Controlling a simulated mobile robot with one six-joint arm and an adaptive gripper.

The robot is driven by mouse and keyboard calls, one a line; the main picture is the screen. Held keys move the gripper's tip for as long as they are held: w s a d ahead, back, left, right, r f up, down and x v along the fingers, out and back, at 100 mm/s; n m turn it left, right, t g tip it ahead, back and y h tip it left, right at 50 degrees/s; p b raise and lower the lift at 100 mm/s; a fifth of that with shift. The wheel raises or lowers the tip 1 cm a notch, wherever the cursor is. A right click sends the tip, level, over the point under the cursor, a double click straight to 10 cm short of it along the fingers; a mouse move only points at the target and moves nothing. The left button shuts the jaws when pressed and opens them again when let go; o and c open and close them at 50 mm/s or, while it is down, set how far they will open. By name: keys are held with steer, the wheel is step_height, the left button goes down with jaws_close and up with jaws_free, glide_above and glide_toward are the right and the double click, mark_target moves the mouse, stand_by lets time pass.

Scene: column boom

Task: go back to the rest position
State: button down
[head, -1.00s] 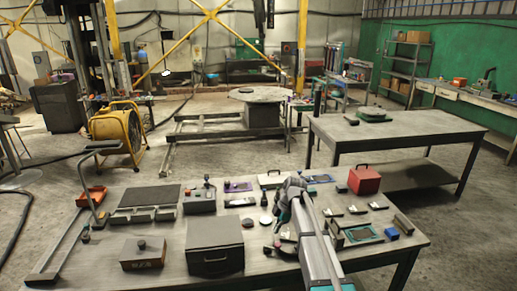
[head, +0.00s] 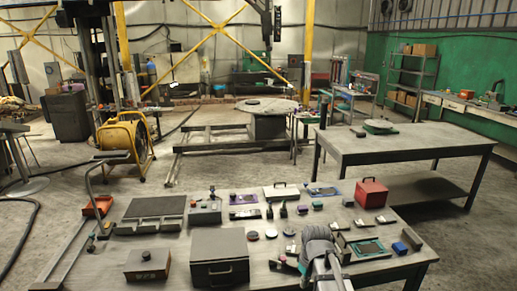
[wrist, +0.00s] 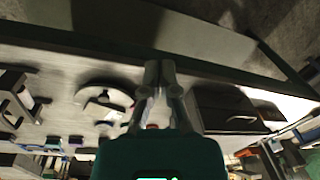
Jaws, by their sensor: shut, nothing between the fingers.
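My gripper (wrist: 158,72) shows in the wrist view with its two grey fingers together and nothing between them. It hangs over the worktable, near the table's edge. A dark box (wrist: 228,110) is to its right and a pale round part (wrist: 105,98) to its left, both apart from the fingers. In the head view my arm comes in from the bottom over the front right of the worktable (head: 110,262), and its links largely hide the gripper.
The worktable holds a dark lidded box (head: 219,257), a small brown box (head: 147,263), a red case (head: 370,192), a control box (head: 205,211) and several small parts. A second table (head: 420,141) stands behind right. A yellow fan (head: 125,140) stands at left. Floor between is clear.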

steer(key=s+d+m+h, duration=0.1)
steer(key=s+d+m, duration=0.1)
steer(key=s+m, duration=0.3)
steer(key=shift+s+m, duration=0.4)
steer(key=shift+s, duration=0.6)
